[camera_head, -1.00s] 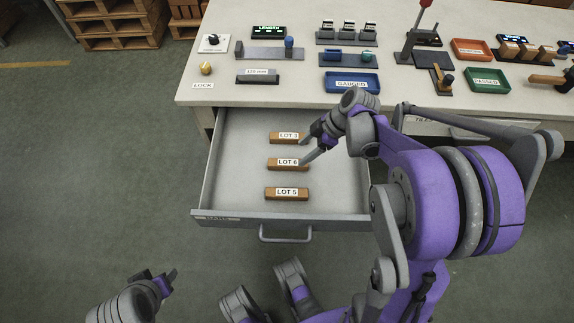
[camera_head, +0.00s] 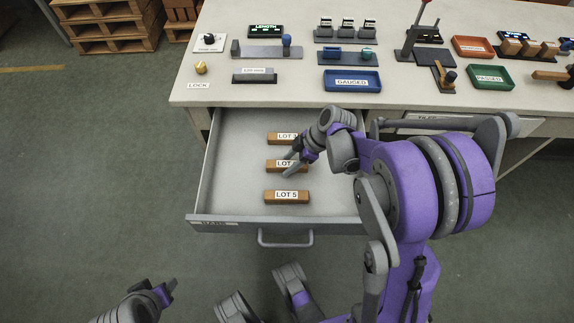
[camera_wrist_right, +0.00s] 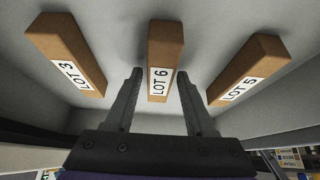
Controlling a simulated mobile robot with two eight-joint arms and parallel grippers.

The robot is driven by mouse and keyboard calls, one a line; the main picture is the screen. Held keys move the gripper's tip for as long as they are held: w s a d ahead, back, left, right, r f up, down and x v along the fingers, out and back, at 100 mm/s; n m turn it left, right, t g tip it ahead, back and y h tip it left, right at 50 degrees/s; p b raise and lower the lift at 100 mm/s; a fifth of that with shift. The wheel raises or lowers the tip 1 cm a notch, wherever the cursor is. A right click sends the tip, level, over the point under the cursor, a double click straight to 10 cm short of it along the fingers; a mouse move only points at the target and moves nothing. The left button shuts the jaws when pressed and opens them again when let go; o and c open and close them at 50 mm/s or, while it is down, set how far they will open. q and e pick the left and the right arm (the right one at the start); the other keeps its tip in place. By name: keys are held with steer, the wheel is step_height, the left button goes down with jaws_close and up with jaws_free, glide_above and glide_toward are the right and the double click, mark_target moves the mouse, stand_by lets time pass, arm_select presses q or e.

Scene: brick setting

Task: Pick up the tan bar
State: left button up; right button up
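In the right wrist view, the LOT 6 bar (camera_wrist_right: 166,45) lies ahead between the open fingers of my right gripper (camera_wrist_right: 160,90), with a gap on each side. In the head view, my right gripper (camera_head: 289,165) hides part of the LOT 6 label. My left gripper (camera_head: 170,287) is empty, low at the left, away from the drawer.
The drawer's walls and front handle (camera_head: 285,240) surround the bars. The bench above holds a blue GAUGED tray (camera_head: 352,82), an orange tray (camera_head: 472,46), a green PASSED tray (camera_head: 488,77) and several fixtures. The drawer floor left of the bars is clear.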

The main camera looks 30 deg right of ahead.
jaws_close()
